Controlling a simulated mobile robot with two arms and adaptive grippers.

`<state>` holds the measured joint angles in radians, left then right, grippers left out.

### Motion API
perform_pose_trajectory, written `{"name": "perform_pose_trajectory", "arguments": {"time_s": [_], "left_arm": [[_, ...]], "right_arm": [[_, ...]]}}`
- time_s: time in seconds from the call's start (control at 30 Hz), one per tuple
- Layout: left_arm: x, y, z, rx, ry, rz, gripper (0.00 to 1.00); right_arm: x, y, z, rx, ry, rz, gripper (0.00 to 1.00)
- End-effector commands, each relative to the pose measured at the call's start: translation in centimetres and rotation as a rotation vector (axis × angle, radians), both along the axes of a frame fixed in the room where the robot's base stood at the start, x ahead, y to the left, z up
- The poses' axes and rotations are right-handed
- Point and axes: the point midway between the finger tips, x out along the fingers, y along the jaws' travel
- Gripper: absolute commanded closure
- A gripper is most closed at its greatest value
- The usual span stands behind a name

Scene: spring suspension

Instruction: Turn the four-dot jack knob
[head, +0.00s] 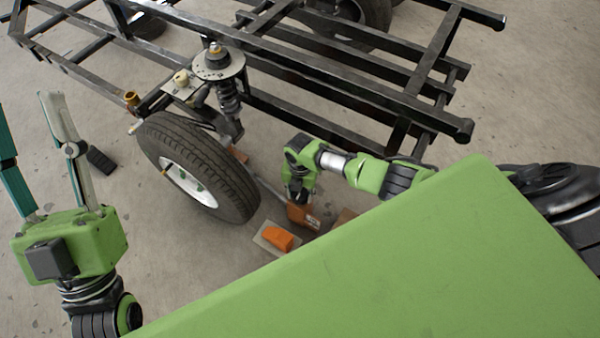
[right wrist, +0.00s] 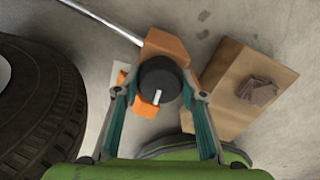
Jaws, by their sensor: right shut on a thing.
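The jack is an orange block (head: 303,216) on the floor right of the wheel, with a metal bar running up-left from it. It also shows in the right wrist view (right wrist: 166,46). Its dark round knob (right wrist: 158,76) has a white pointer mark. My right gripper (head: 298,190) reaches down to the jack, its two teal fingers shut around the knob in the right wrist view (right wrist: 158,95). I cannot make out the four dots. My left gripper (head: 27,125) is open and empty, fingers spread upward at the far left.
A tyre on a white rim (head: 195,165) stands close left of the jack. A spring strut (head: 228,95) and black frame (head: 300,70) are above. An orange piece on a pale plate (head: 278,238) lies nearby. A brown box (right wrist: 225,115) is beside the jack.

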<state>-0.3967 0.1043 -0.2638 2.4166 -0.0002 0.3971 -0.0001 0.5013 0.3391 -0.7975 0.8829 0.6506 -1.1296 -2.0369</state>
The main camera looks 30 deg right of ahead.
Motion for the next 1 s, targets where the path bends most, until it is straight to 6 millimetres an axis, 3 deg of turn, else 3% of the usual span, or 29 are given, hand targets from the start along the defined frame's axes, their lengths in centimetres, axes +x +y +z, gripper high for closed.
{"name": "perform_pose_trajectory", "arguments": {"time_s": [0.17, 0.2, 0.27, 0.67, 0.87, 1.0], "left_arm": [[0.0, 0.0, 0.0, 0.0, -0.001, 0.0, 0.6], [0.0, 0.0, 0.0, 0.0, 0.0, 0.0, 0.6], [0.0, 0.0, 0.0, 0.0, 0.0, 0.0, 0.6], [0.1, 0.0, -0.1, 0.0, 0.003, 0.001, 0.6], [0.1, 0.0, -0.1, 0.0, 0.002, 0.001, 0.6], [0.0, 0.0, 0.0, 0.0, 0.002, 0.001, 0.6]], "right_arm": [[-0.1, 0.1, 0.0, 0.001, 0.002, 0.0, 0.84], [-0.1, 0.1, 0.0, 0.001, 0.002, 0.0, 0.57], [-0.1, 0.1, 0.0, 0.001, 0.002, 0.0, 0.45], [0.0, 0.0, 0.2, 0.0, 0.0, -0.001, 0.45], [0.1, 0.0, 1.9, 0.002, -0.003, 0.0, 0.45], [0.1, -0.1, 4.0, 0.001, -0.004, 0.0, 0.45]]}}
